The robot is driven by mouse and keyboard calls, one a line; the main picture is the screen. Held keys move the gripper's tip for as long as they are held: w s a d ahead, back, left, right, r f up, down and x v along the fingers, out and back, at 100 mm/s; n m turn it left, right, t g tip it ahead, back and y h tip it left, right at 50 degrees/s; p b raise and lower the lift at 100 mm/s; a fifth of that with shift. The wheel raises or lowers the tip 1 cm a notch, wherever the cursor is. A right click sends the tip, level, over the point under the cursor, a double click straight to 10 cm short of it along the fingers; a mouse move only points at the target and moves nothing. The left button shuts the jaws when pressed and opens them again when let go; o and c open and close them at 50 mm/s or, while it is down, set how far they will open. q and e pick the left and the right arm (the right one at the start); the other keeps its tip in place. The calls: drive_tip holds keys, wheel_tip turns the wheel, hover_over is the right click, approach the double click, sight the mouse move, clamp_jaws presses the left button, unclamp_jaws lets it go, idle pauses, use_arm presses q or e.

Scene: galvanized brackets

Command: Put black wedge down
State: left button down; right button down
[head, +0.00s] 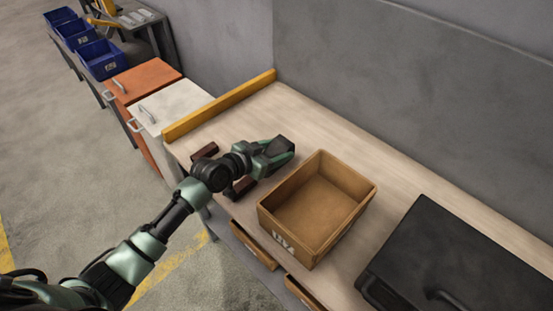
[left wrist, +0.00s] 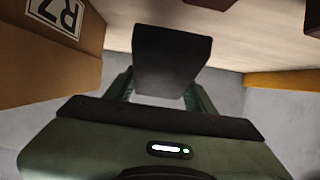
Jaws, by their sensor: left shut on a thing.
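The black wedge (head: 277,146) is between the fingers of my left gripper (head: 282,154), which is shut on it. In the left wrist view the wedge (left wrist: 171,60) shows as a dark block between the green fingers of the gripper (left wrist: 160,98). The gripper is over the wooden bench (head: 262,112), left of the open brown box. I cannot tell whether the wedge touches the bench top. My right gripper is not in view.
The open brown box (head: 319,158) looks empty. Dark brown blocks (head: 205,151) lie on the bench near my left wrist. A yellow rail (head: 220,104) edges the bench's left end. A black case (head: 455,265) stands at the right. Bench behind the gripper is clear.

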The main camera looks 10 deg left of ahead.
use_arm(q)
drive_tip(key=shift+f, duration=1.85)
drive_tip(key=shift+f+b, duration=0.2)
drive_tip(key=shift+b, duration=0.2)
drive_tip(key=c, duration=0.5)
unclamp_jaws()
